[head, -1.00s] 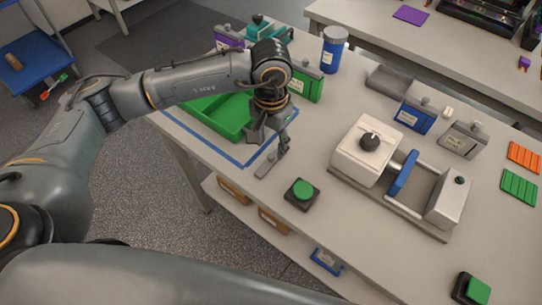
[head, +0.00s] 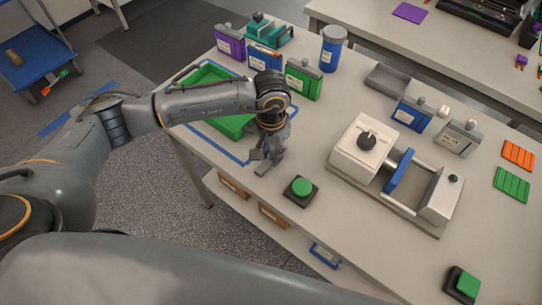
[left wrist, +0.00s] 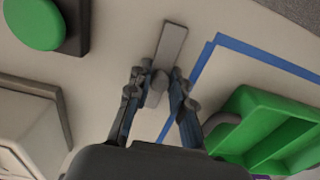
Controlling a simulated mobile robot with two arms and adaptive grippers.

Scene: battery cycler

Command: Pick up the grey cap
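My left gripper (head: 267,158) points down, low over the table's front-left part, beside the blue tape outline. In the left wrist view its two fingers (left wrist: 160,74) stand apart, one on each side of a small grey piece, which looks like the grey cap (left wrist: 156,90). I cannot tell whether the fingers touch it. A flat grey bar (left wrist: 173,42) runs out past the fingertips; its end also shows under the gripper in the head view (head: 262,169). The fingers mostly hide the cap in the head view. My right gripper is not in view.
A green tray (head: 232,124) lies just behind the gripper. A black box with a green button (head: 301,190) stands to its right. Further right is a white fixture (head: 364,150) with a blue plate. Green (head: 303,80), blue and purple cases stand at the back.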

